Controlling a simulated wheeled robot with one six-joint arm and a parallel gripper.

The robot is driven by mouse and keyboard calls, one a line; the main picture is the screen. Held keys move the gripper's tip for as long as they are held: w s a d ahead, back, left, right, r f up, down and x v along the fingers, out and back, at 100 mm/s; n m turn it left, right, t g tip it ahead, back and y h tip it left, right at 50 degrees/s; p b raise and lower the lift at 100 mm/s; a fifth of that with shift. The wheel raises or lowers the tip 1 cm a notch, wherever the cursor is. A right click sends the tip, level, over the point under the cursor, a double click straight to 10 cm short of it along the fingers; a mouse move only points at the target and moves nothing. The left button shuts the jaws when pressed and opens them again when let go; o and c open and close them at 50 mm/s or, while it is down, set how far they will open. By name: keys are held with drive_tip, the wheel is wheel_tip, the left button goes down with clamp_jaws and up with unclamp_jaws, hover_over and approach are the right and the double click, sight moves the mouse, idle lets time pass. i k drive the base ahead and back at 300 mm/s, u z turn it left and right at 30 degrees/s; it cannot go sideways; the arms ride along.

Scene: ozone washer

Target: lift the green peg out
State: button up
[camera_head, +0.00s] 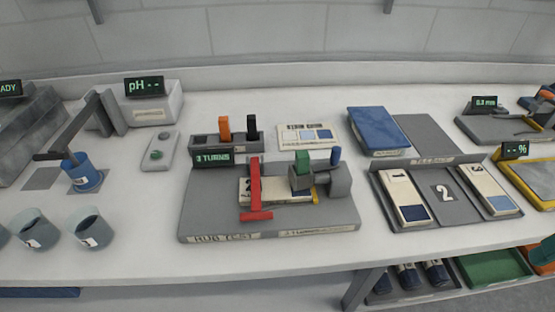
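The green peg (302,162) stands upright in the right half of the grey test fixture (210,205), at the grey clamp-like block (328,182). Its lower end is hidden there, so I cannot tell how deep it sits. A pale card (270,188) lies flat on the fixture below the green peg. My gripper is not in view.
A colour chart (290,145) lies behind. Grey cups stand at left; a three-slot tray (446,210) is at right.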

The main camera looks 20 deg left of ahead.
sight(303, 158)
drive_tip(key=u, duration=3.4)
drive_tip(key=i, duration=1.55)
drive_tip(key=z, duration=3.35)
